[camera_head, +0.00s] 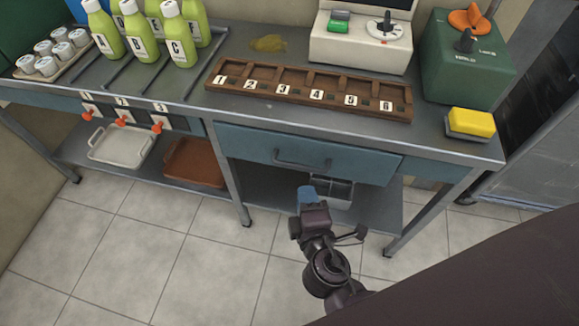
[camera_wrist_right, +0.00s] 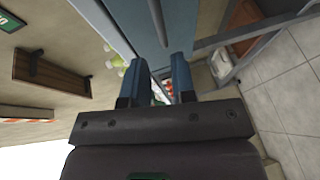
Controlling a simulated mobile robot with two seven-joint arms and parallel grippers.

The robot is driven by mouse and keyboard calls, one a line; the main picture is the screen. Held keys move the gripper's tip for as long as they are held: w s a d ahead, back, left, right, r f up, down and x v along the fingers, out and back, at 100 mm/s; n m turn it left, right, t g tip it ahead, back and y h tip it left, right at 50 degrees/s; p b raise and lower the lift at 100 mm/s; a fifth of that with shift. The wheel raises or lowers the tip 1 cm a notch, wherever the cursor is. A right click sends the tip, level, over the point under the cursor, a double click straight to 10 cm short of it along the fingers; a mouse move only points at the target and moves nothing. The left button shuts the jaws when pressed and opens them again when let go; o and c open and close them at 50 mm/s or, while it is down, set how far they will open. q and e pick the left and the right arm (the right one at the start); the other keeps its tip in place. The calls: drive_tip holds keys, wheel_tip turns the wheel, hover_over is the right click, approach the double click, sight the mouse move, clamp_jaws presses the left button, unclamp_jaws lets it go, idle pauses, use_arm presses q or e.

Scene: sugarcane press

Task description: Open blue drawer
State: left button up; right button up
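The blue drawer (camera_head: 350,163) is under the right half of the metal table. Its front sits below the tabletop edge, and no open drawer interior shows. A dark bar handle (camera_head: 303,164) runs across the front. My right gripper (camera_head: 308,192) is below the handle in the head view and looks apart from it. In the wrist view its two blue fingers (camera_wrist_right: 158,80) are spread with a gap between them, and nothing is held. A blue surface (camera_wrist_right: 130,22) lies beyond the fingertips there. My left gripper is not in view.
On the table are a numbered wooden rack (camera_head: 310,88), green bottles (camera_head: 178,42), a yellow sponge (camera_head: 471,123), a white machine (camera_head: 360,42) and a green machine (camera_head: 465,68). A metal bin (camera_head: 340,188) is on the lower shelf. Table legs (camera_head: 232,175) flank the drawer. Tiled floor in front is clear.

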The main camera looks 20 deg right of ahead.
sight(298, 168)
drive_tip(key=x, duration=1)
drive_tip(key=shift+c, duration=0.4)
clamp_jaws()
